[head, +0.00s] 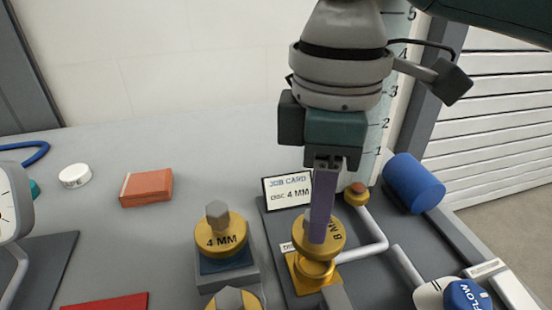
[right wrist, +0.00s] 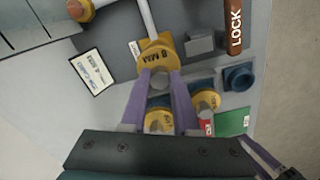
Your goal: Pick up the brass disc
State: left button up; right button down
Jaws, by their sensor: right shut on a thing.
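A brass disc marked 8 MM (head: 331,238) is between the fingers of my right gripper (head: 318,240), which is shut on it. The disc is tilted and shows just above a brass fitting (head: 314,282); I cannot tell if they touch. In the right wrist view the 8 MM disc (right wrist: 158,53) shows at the fingertips. A second brass disc, marked 4 MM (head: 221,240), has a grey hex knob and sits on a blue-topped grey block. Another brass disc (head: 232,300) is cut off at the bottom edge. My left gripper is not in view.
A job card (head: 288,192) reading DISC 4 MM stands behind the gripper. A pipe with a brass cap (head: 356,194), a blue cylinder (head: 414,183) and a blue FLOW knob (head: 467,295) lie right. An orange block (head: 146,187) and a white puck (head: 75,175) are left, with bare table around.

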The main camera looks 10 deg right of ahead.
pick_arm(q)
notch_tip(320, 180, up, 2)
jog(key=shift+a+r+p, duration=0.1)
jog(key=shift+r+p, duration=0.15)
jog(key=shift+p, duration=0.85)
pick_arm(e)
notch_tip(320, 180, up, 16)
jog(key=shift+f, duration=0.15)
